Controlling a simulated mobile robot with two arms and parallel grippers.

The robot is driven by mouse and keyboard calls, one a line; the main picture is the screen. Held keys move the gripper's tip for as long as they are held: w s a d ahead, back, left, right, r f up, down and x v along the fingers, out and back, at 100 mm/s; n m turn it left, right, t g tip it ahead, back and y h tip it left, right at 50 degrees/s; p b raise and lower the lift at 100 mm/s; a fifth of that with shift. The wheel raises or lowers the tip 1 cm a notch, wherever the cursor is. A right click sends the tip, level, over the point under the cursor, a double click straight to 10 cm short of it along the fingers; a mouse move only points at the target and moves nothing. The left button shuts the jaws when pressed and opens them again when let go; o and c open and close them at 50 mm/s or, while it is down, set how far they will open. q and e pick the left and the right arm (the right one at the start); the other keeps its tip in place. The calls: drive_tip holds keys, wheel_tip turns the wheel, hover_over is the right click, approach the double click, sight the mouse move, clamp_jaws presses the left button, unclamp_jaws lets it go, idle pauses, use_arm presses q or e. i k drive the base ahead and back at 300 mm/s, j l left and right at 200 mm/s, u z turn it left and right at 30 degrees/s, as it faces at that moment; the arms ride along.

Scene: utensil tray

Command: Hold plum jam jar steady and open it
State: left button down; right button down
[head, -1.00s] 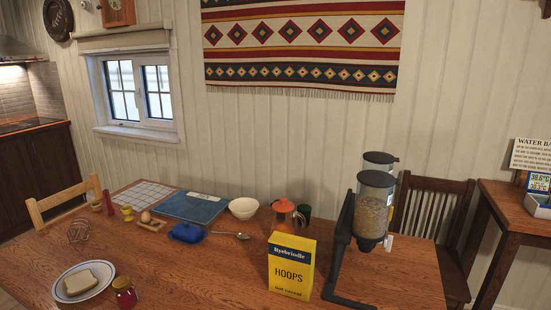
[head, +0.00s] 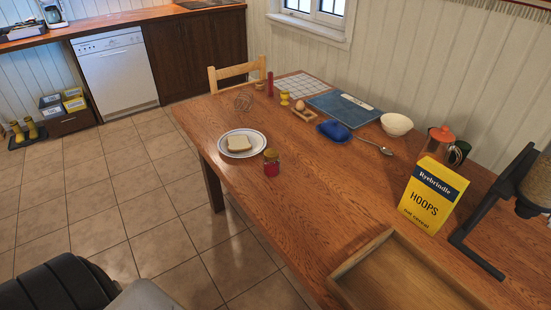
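A small jar with dark red contents and an orange-brown lid (head: 271,162) stands upright on the wooden table (head: 290,210), near its front left edge. It is just right of a plate with bread, and its lid is on. I cannot read a label on it. Part of my own body, dark and grey, shows at the bottom left. Neither of my grippers is in view, and nothing is touching the jar.
A white plate (head: 225,150) with a bread slice (head: 239,143) sits beside the jar. A yellow cereal box (head: 432,196) stands to the right, with a dispenser (head: 515,200) beyond it. A wooden tray (head: 361,252) lies at the front. Table between jar and box is clear.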

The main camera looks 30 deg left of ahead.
sight(271, 170)
drive_tip(key=j+z, duration=0.1)
drive_tip(key=j, duration=0.35)
drive_tip(key=k+j, duration=0.1)
drive_tip(key=j, duration=0.35)
drive_tip(key=j+z, duration=0.15)
drive_tip(key=j, duration=0.3)
drive_tip(key=k+j+z, duration=0.1)
drive_tip(key=j, duration=0.3)
drive_tip(key=k, duration=0.05)
